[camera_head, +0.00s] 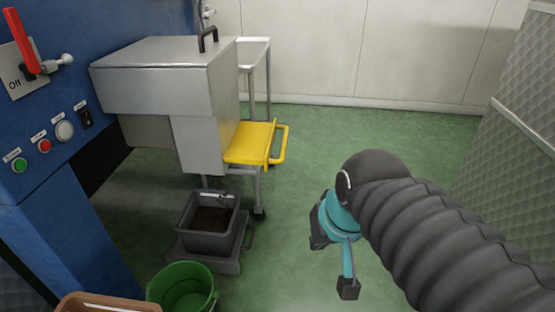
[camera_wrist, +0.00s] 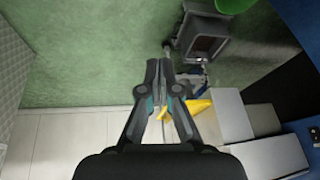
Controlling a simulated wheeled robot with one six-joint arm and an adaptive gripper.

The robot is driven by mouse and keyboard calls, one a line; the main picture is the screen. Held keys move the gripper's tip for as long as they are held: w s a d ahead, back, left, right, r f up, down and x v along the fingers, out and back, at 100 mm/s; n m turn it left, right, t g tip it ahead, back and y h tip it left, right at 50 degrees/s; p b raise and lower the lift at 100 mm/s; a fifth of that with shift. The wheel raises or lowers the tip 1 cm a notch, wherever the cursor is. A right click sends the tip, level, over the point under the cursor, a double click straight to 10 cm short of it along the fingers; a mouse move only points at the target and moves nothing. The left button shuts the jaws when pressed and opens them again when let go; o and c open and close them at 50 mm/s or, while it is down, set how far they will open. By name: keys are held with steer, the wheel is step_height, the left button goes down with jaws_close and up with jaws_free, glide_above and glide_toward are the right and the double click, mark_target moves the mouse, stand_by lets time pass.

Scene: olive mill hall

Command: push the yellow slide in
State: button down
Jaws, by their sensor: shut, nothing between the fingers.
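The yellow slide (camera_head: 250,142) sticks out to the right from the side of the steel housing (camera_head: 165,80), with a yellow loop handle at its outer end.
A grey bin (camera_head: 209,225) with dark contents stands on a low platform below the slide. A green bucket (camera_head: 183,287) and a brown container (camera_head: 105,303) stand in front. A blue panel (camera_head: 60,130) with buttons and a red lever (camera_head: 22,42) is at left. Green floor is open at right.

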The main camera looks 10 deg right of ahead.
mark_target(267, 158)
steer(key=w+f+m+g+y+b, duration=0.1)
steer(key=w+m+g+y, duration=0.1)
steer(key=w+m+y, duration=0.5)
steer(key=w+f+m+g+y+b, duration=0.15)
steer(key=w+m, duration=0.35)
steer(key=w, duration=0.5)
steer(key=w+d+f+m+t+y, duration=0.4)
steer(key=w+d+m+y, duration=0.4)
steer(key=w+d, duration=0.4)
steer(key=shift+w+d+f, duration=0.15)
steer(key=shift+w+d, duration=0.2)
steer(key=shift+w, duration=0.2)
steer(key=x, duration=1.4)
steer(key=shift+w, duration=0.1)
